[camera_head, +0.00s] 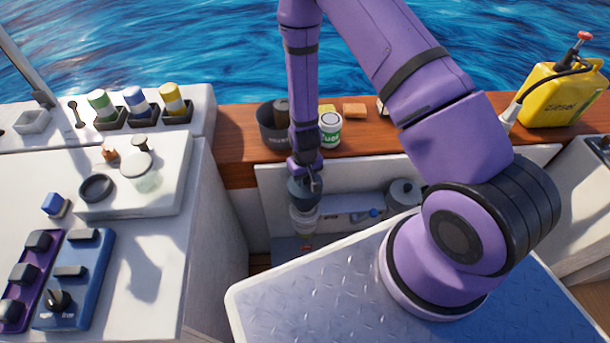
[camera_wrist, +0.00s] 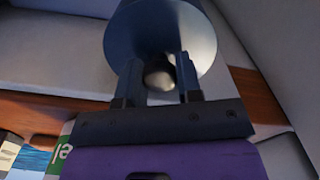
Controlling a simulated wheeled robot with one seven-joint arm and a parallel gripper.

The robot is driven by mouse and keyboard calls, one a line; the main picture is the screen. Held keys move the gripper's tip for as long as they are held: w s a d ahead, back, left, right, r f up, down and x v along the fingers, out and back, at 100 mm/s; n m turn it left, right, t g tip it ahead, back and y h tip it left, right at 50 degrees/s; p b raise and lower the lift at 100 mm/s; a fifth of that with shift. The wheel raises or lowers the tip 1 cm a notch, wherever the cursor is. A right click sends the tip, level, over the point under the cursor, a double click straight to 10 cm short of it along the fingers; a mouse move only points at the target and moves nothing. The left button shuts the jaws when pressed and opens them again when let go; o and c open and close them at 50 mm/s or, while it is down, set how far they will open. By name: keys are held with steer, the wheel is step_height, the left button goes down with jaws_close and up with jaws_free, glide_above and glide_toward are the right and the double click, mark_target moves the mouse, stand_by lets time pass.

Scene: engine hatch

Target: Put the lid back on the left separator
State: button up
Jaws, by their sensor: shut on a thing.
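My gripper (camera_head: 312,184) reaches down into the open hatch. In the wrist view its two fingers (camera_wrist: 159,78) are shut on the pale round knob of a dark blue-grey round lid (camera_wrist: 160,28). In the head view the lid (camera_head: 300,188) is partly hidden by my gripper. The left separator (camera_head: 304,217), with a pale bowl, stands directly below the lid. I cannot tell whether the lid touches its rim. The right separator (camera_head: 403,192) is grey and stands to the right, partly hidden by my arm.
A dark pot (camera_head: 272,130) and a green-labelled can (camera_head: 330,129) stand on the wooden ledge (camera_head: 235,128) behind the hatch. A blue-handled valve (camera_head: 373,213) lies between the separators. A metal tread plate (camera_head: 320,290) is in front.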

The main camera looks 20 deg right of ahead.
steer(key=shift+f, duration=4.2)
steer(key=shift+f, duration=0.5)
steer(key=o, duration=1.1)
steer(key=shift+c, duration=0.2)
step_height(320, 180, up, 11)
steer(key=shift+f, duration=0.1)
